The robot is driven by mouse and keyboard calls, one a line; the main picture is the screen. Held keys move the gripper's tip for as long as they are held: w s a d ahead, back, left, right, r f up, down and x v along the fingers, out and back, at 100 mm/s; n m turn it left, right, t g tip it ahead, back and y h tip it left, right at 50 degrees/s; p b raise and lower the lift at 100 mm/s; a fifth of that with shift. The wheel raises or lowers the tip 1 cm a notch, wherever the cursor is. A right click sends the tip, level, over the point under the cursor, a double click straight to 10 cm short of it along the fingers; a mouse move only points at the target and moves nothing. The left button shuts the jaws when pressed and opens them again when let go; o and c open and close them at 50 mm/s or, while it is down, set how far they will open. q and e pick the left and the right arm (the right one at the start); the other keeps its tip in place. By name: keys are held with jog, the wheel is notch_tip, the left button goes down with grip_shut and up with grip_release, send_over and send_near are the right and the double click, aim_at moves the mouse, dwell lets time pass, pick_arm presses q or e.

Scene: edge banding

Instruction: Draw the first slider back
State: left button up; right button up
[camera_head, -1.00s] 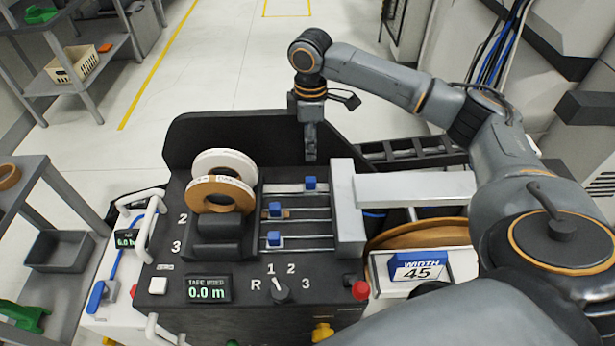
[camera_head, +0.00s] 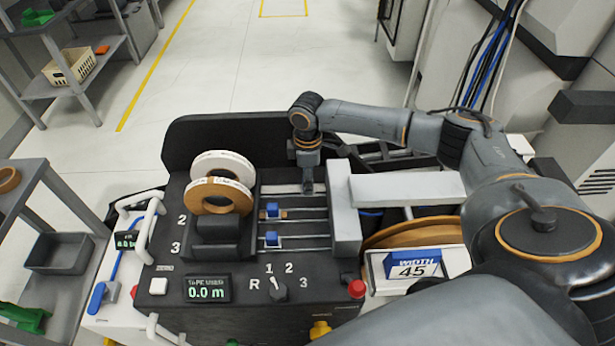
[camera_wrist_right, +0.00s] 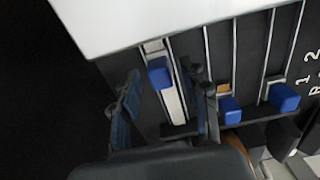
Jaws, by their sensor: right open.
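The first slider's blue knob (camera_wrist_right: 160,73) shows in the right wrist view, on the track with a pale strip. In the head view it is hidden behind my right gripper (camera_head: 307,187). The right wrist view shows my right gripper (camera_wrist_right: 166,88) open, one finger on each side of that knob, with gaps between. The second slider (camera_head: 272,210) and third slider (camera_head: 272,239) sit at the left part of their tracks in the head view. The second also shows in the wrist view (camera_wrist_right: 230,110), as does the third (camera_wrist_right: 284,97). My left gripper is not in view.
A white block (camera_head: 345,215) stands at the right ends of the tracks. A white roll (camera_head: 222,163) and a brown roll (camera_head: 215,196) stand left of them. A selector knob (camera_head: 279,292) and red button (camera_head: 356,288) are at the front.

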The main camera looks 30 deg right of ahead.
grip_shut()
jog(key=w+a, duration=0.1)
jog(key=a, duration=0.1)
jog(key=w+a, duration=0.2)
jog(key=a, duration=0.1)
jog(key=w+a, duration=0.1)
jog(key=a, duration=0.2)
jog(key=shift+w+r+p, duration=0.1)
jog(key=shift+w+p, duration=0.3)
grip_release()
jog(key=shift+w+a, duration=0.1)
notch_tip(320, 180, up, 12)
dwell(0.6)
